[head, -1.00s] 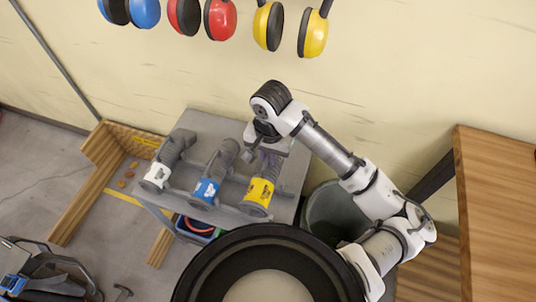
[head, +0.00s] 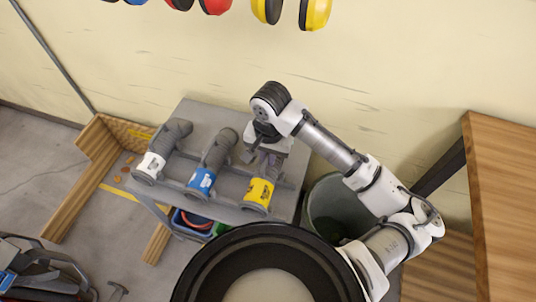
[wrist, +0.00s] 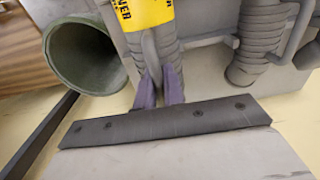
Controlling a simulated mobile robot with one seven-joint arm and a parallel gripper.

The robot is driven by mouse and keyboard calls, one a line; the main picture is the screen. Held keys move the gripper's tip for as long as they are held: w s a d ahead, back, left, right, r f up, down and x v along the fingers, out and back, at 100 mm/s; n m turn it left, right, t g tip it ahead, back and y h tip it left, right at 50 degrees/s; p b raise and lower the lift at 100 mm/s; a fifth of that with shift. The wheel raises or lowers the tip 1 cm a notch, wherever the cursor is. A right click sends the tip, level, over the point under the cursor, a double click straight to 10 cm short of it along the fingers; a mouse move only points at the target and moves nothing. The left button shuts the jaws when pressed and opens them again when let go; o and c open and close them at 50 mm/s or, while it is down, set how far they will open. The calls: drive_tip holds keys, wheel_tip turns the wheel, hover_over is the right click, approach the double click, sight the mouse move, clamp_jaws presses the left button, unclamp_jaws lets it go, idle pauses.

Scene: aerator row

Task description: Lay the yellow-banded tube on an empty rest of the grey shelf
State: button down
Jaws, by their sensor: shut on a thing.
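The yellow-banded tube (head: 259,192) is a grey ribbed hose with a yellow collar at its near end, above the right part of the grey shelf (head: 233,213). My gripper (head: 262,160) is shut on its ribbed part from above.
A green bin (head: 335,210) stands just right of the shelf; it also shows in the wrist view (wrist: 82,55). A wooden table (head: 505,190) is at the right. Ear muffs (head: 314,12) hang on the wall. A blue crate (head: 190,226) sits under the shelf.

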drive_tip(key=shift+f+b, duration=1.2)
drive_tip(key=shift+f, duration=0.7)
drive_tip(key=c, duration=1.4)
unclamp_jaws()
drive_tip(key=shift+c, duration=0.2)
drive_tip(key=shift+r, duration=0.1)
wheel_tip(320, 180, up, 14)
drive_tip(key=shift+s+d+f+p, duration=0.1)
drive_tip(key=shift+d+f+p, duration=0.05)
drive_tip(key=shift+p, duration=0.2)
